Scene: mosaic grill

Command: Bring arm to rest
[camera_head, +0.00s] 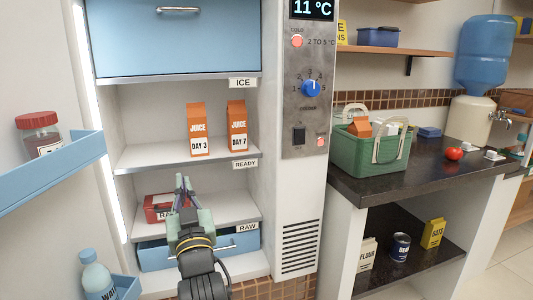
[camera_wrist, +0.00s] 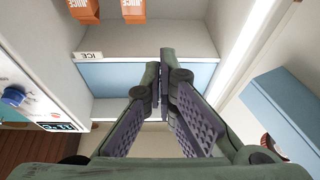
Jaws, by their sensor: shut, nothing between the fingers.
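My gripper (camera_head: 182,186) is shut and empty. In the head view it reaches into the open fridge in front of the lower shelf (camera_head: 228,216), partly hiding a red box (camera_head: 154,205) there. Whether it touches the box cannot be told. In the wrist view my gripper (camera_wrist: 167,72) has its fingertips together, with the fridge interior beyond. Two orange juice cartons, DAY 3 (camera_head: 199,130) and DAY 7 (camera_head: 237,125), stand upright on the shelf above. The cartons also show at the top of the wrist view (camera_wrist: 84,10).
The open fridge door with blue racks (camera_head: 60,165) is close on the left. The control panel (camera_head: 309,90) is on the right. A blue drawer (camera_head: 215,248) lies below the shelf. A green basket (camera_head: 372,152) and a tomato (camera_head: 453,154) stand on the dark counter (camera_head: 440,180).

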